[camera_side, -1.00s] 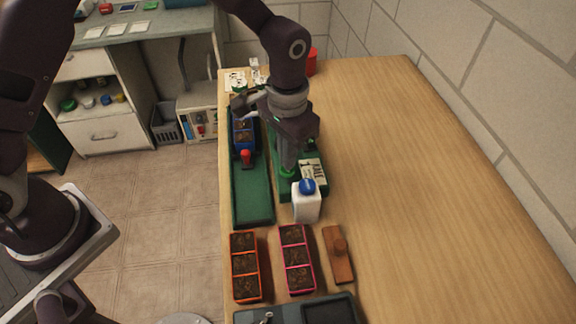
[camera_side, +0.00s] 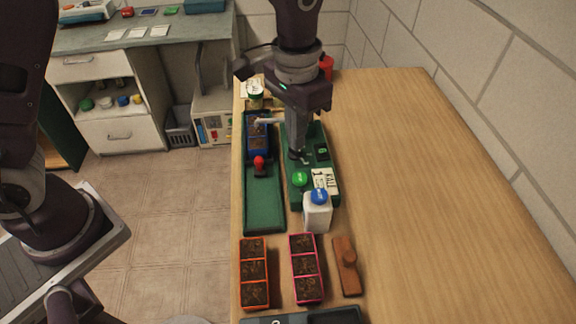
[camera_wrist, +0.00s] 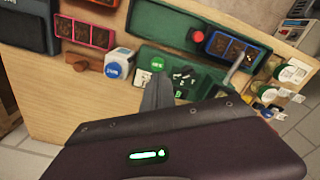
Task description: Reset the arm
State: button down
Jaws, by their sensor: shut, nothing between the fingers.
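My gripper (camera_side: 296,156) is shut and empty. In the side view it points down over the dark green device (camera_side: 325,197), which bears a round green button (camera_side: 300,179) and a small dark display (camera_side: 321,151). In the wrist view the shut fingers (camera_wrist: 158,80) show in front of the same device, near its green button (camera_wrist: 157,63). I cannot tell how high the fingertips are above it. A white bottle with a blue cap (camera_side: 317,213) stands at the device's near end.
A green tray (camera_side: 264,205) with a red knob (camera_side: 259,163) and a blue seedling block (camera_side: 257,134) lies left of the device. Orange (camera_side: 254,273) and pink (camera_side: 305,268) seedling blocks and a wooden block (camera_side: 346,270) lie nearer. The table's right side is clear.

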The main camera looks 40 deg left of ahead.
jog(key=s+a+r+n+t, duration=0.1)
jog(key=s+a+r+t, duration=0.2)
jog(key=s+a+r, duration=0.85)
jog(key=s+a+r+n+t, duration=0.1)
jog(key=s+a+t, duration=0.1)
jog(key=s, duration=0.8)
jog(key=shift+s+a+r+n, duration=0.25)
jog(key=shift+s+r+n, duration=0.05)
jog(key=shift+r+n, duration=0.1)
